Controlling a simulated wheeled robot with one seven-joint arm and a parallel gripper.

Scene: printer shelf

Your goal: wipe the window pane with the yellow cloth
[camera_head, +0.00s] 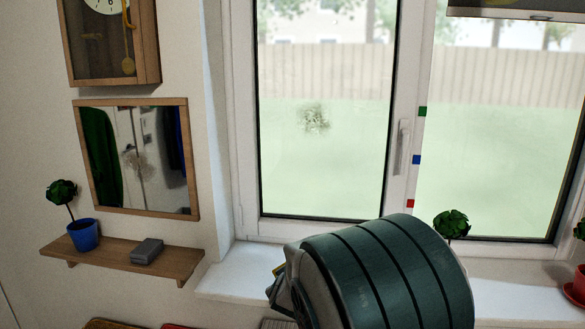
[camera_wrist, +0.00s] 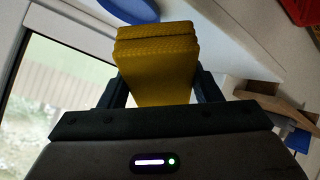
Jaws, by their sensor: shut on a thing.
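The window pane (camera_head: 325,165) stands in a white frame in the head view, with a dark speckled smudge (camera_head: 314,119) left of its middle. Part of the pane also shows at the left of the wrist view (camera_wrist: 55,95). The folded yellow cloth (camera_wrist: 157,65) is between the dark fingers of my gripper (camera_wrist: 155,88), which is shut on it. The cloth appears apart from the pane.
The white sill (camera_head: 235,280) runs under the window, with a green plant (camera_head: 451,223) and a red pot (camera_head: 577,285) to the right. A window handle (camera_head: 402,145) sticks out right of the pane. A mirror (camera_head: 140,158) and a wooden shelf (camera_head: 110,256) with a blue pot (camera_head: 82,235) are left.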

